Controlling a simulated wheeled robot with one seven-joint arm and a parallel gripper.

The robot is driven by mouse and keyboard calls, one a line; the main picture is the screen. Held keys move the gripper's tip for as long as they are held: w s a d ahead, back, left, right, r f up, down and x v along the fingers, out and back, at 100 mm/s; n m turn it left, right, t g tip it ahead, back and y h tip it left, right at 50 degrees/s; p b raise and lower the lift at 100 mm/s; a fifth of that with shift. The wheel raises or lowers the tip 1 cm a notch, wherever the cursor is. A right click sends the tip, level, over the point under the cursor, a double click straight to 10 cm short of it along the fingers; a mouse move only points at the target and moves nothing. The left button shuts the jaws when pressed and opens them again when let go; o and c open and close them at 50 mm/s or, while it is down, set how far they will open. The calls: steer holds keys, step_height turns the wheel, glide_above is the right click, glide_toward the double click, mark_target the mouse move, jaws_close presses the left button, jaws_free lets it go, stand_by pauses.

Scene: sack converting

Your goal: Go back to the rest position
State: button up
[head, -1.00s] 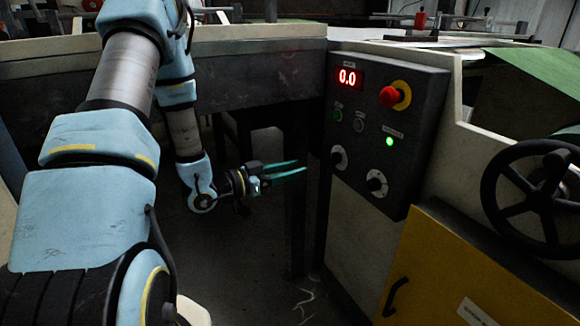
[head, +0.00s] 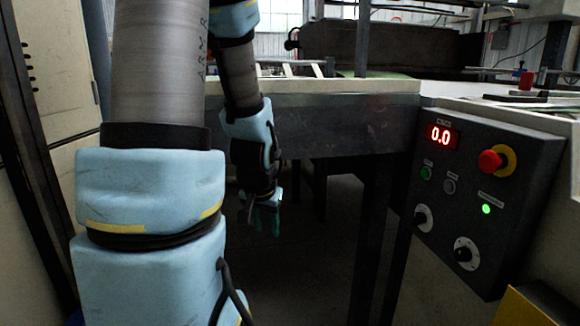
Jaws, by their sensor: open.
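My gripper (head: 266,222) hangs pointing down in the middle left of the head view, at the end of my folded arm. Its greenish fingers show dimly against the dark space under the machine table, and the jaws are open with nothing seen between them. It is apart from the control panel (head: 490,190), which stands well to its right. My upper arm covers much of the left side of the view and hides what lies behind it.
The panel carries a red display (head: 441,136) reading 0.0, a red emergency button (head: 492,161), a lit green lamp (head: 486,209) and black knobs. A machine table edge (head: 330,88) runs behind my arm. A pale cabinet (head: 62,75) stands at far left. Dark open floor lies below the table.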

steer(key=s+a+r+n+g, duration=0.1)
steer(key=s+r+n+g, duration=0.2)
steer(key=s, duration=0.5)
step_height(320, 180, up, 23)
steer(key=p, duration=2.4)
steer(key=shift+r, duration=0.2)
steer(key=shift+w+a, duration=0.1)
